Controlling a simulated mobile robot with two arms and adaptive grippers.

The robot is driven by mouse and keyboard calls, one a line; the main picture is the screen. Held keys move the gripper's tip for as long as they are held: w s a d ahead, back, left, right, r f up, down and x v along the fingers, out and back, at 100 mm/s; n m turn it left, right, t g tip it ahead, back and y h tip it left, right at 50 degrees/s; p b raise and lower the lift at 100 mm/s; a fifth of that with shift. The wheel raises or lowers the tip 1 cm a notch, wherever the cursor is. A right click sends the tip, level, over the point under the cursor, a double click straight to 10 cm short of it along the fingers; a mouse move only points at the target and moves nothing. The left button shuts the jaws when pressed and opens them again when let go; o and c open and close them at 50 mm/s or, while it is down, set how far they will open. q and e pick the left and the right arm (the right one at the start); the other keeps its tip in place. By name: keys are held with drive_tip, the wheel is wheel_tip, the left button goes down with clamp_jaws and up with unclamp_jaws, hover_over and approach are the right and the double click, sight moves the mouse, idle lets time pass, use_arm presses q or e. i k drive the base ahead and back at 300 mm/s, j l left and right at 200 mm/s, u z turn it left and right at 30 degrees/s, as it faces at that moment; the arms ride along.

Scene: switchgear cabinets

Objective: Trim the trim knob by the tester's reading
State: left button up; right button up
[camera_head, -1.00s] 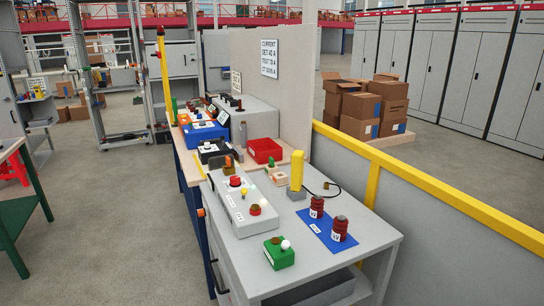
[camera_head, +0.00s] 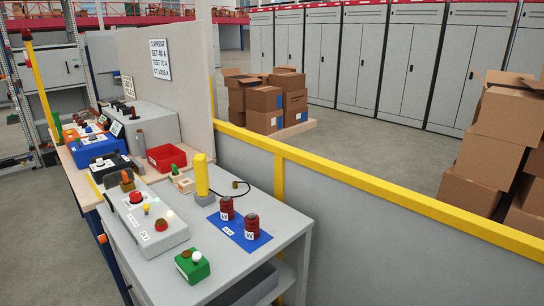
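No part is plainly readable as the trim knob. A long light-grey box (camera_head: 148,226) on the near grey bench carries a red button (camera_head: 136,197), a yellow lamp (camera_head: 146,209) and a red knob (camera_head: 161,224). A green box (camera_head: 192,266) with a brown knob and a white knob sits at the bench's near edge. A blue unit (camera_head: 96,146) and a black unit (camera_head: 112,167), either possibly the tester, stand on the bench behind; no reading is legible. Neither of my grippers is in view.
A blue mat (camera_head: 247,243) holds two dark-red ribbed posts (camera_head: 251,227). A yellow upright piece (camera_head: 201,176) and red bin (camera_head: 166,157) stand behind. A yellow rail (camera_head: 360,180) bounds the right; cartons (camera_head: 492,150) lie beyond.

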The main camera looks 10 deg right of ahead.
sight(103, 239)
drive_tip(key=i+j+z, duration=0.25)
drive_tip(key=j+z, duration=0.2)
drive_tip(key=i+j+z, duration=0.15)
drive_tip(key=j+z, duration=0.7)
drive_tip(key=j, duration=0.15)
drive_tip(key=j+z, duration=0.45)
drive_tip(key=j, duration=0.6)
drive_tip(key=k+j+z, duration=0.1)
drive_tip(key=j, duration=0.5)
drive_tip(key=k+j, duration=0.1)
drive_tip(key=j, duration=0.5)
drive_tip(key=k+j+z, duration=0.1)
drive_tip(key=j, duration=0.5)
drive_tip(key=k+j, duration=0.1)
drive_tip(key=j, duration=0.5)
